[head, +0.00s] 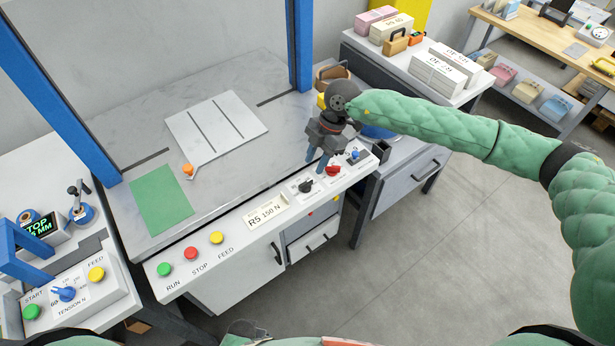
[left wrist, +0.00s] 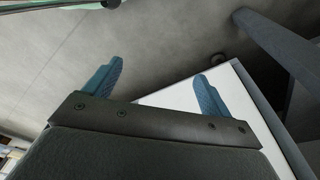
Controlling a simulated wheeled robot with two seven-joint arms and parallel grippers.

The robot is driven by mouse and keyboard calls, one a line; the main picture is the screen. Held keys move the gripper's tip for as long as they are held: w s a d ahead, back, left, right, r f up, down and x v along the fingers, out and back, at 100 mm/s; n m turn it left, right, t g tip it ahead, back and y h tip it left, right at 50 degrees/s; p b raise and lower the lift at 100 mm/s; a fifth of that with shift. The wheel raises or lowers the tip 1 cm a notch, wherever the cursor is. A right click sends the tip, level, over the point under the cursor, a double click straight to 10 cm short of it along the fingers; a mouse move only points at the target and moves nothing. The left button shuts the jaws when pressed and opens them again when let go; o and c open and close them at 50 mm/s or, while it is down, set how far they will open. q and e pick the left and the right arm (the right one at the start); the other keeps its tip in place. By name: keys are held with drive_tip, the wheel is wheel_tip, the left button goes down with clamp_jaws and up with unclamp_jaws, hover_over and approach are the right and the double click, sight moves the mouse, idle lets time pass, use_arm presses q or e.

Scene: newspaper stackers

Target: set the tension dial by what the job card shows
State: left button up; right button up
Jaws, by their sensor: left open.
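The job card (head: 266,212) lies on the front ledge of the bench and reads "R5 150 N". A blue dial (head: 65,294) on the left machine's panel has "TENSION N" printed beside it. On the bench panel further right are a black knob (head: 306,187), a red knob (head: 333,171) and a blue knob (head: 354,155); their labels are too small to read. My right gripper (head: 317,162) points down just above the black and red knobs. Its finger gap is unclear. My left gripper (left wrist: 160,84) is open and empty in the left wrist view and absent from the head view.
Green (head: 164,267), red (head: 191,253) and yellow (head: 217,238) buttons line the bench front, marked RUN, STOP and FEED. A white board (head: 215,130) and green sheet (head: 160,199) lie on the bench. Blue posts (head: 300,45) rise from it. Open floor lies at the right.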

sight(306, 182)
use_arm(q)
wheel_tip(306, 182, down, 6)
drive_tip(key=s+a+p, duration=0.2)
drive_tip(key=shift+s+a+p, duration=0.15)
drive_tip(key=shift+p, duration=0.2)
use_arm(e)
drive_tip(key=shift+x, duration=3.65)
use_arm(q)
drive_tip(key=shift+r, duration=0.1)
use_arm(e)
drive_tip(key=shift+c, duration=0.2)
clamp_jaws()
